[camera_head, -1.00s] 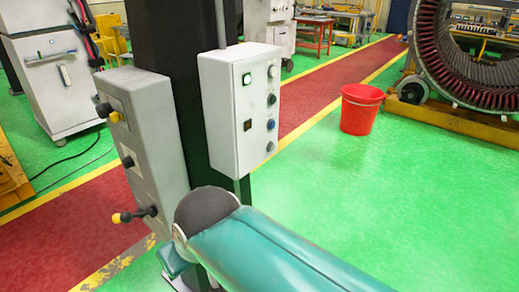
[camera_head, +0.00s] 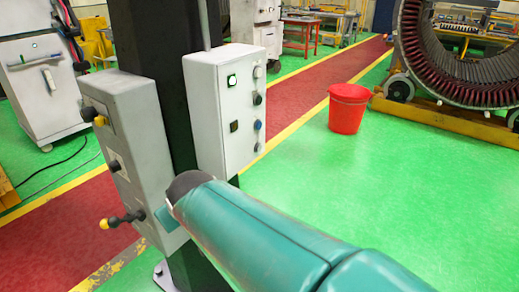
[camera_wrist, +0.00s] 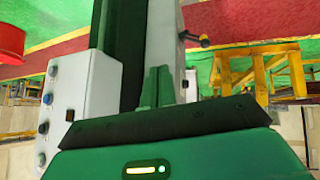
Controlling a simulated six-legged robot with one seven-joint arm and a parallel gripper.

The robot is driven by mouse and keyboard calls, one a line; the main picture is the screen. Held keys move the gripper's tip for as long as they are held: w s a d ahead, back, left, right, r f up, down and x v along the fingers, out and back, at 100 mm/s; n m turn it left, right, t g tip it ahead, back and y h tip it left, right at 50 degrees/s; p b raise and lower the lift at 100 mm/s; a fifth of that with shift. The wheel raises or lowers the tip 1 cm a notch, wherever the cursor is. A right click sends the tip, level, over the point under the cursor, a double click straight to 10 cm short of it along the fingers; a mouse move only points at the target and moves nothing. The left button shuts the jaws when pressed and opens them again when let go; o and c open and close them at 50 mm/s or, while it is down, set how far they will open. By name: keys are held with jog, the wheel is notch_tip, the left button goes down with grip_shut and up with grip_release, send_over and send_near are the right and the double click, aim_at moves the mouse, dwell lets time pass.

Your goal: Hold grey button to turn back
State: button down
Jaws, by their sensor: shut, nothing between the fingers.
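A white control box (camera_head: 238,110) hangs on a dark column. Its right-hand face bears an upper grey button (camera_head: 257,72), a black one (camera_head: 258,99), a blue one (camera_head: 257,124) and a lower grey button (camera_head: 257,147). The wrist view is upside down; there the box (camera_wrist: 98,85) is at the left, with the lower grey button (camera_wrist: 52,70) at the top of its row. My gripper (camera_wrist: 157,72) is shut and empty.
A grey lever box (camera_head: 135,140) with black and yellow levers is left of the column (camera_head: 160,45). A red bucket (camera_head: 348,112) stands on the green floor to the right, near the stator ring (camera_head: 440,70) on its yellow frame. The floor between column and bucket is clear.

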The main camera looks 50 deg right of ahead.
jog(key=w+d+f+t+h, duration=0.15)
jog(key=w+d, duration=0.35)
jog(key=d, duration=0.5)
jog(key=n+t+h, duration=0.1)
jog(key=t+h, duration=0.3)
jog(key=h, duration=0.2)
send_near(259, 148)
jog(key=s+d+f+n+h, duration=0.1)
jog(key=s+d+h, duration=0.1)
jog(key=s+d, duration=0.3)
jog(key=shift+d+f+t, duration=0.25)
jog(key=shift+d+t, duration=0.2)
jog(key=shift+d, duration=0.25)
jog(key=shift+w, duration=0.1)
jog(key=w, duration=0.8)
jog(key=shift+w+a, duration=0.3)
jog(key=shift+a, duration=0.1)
jog(key=shift+w, duration=0.1)
jog(key=shift+w, duration=0.3)
